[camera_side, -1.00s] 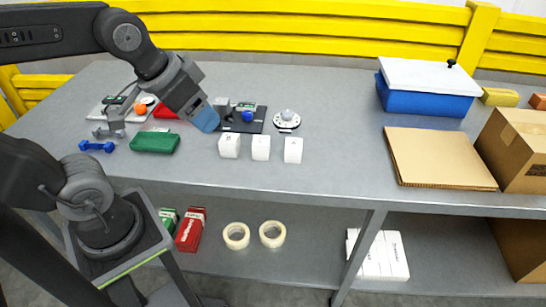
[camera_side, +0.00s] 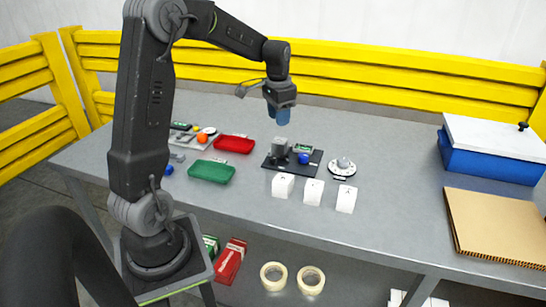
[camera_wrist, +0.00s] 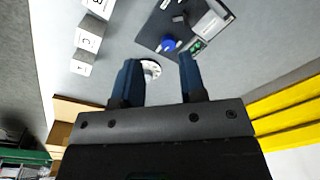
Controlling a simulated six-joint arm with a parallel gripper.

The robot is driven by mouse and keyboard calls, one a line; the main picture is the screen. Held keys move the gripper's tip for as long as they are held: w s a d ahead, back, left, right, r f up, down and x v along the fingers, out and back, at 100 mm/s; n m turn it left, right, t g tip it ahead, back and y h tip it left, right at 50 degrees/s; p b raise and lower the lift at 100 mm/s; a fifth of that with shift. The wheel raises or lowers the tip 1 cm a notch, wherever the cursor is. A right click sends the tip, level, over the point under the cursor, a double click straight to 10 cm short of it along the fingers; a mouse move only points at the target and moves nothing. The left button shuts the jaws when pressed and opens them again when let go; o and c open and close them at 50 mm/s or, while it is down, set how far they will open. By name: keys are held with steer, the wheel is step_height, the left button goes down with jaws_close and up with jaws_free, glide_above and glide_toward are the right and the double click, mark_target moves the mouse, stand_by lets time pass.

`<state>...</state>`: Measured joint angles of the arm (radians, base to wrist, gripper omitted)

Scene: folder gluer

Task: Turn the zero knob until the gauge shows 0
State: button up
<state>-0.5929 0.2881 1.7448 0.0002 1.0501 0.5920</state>
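A black plate (camera_side: 276,166) on the bench carries a grey block (camera_side: 281,148), a small green display (camera_side: 303,148) and a blue knob (camera_side: 304,158). The blue knob (camera_wrist: 168,45) and display (camera_wrist: 198,46) also show in the wrist view. The display looks like the gauge and the blue knob like its zero knob; the reading is too small to tell. My gripper (camera_side: 283,122) points down above the plate, clear of it. In the wrist view its fingers (camera_wrist: 160,72) are apart, with nothing held between them.
A round white dial with a grey centre (camera_side: 342,165) stands right of the plate. White lettered blocks (camera_side: 313,192) stand in front. Red (camera_side: 234,144) and green (camera_side: 211,171) trays lie left. A blue box (camera_side: 490,160) and cardboard (camera_side: 495,225) are at right. A yellow barrier (camera_side: 400,83) runs behind.

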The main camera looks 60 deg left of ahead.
glide_toward(273, 158)
steer(key=f, duration=0.9)
steer(key=shift+w+a+f, duration=0.15)
steer(key=shift+a+f, duration=0.05)
steer(key=shift+a, duration=0.05)
steer(key=c, duration=0.7)
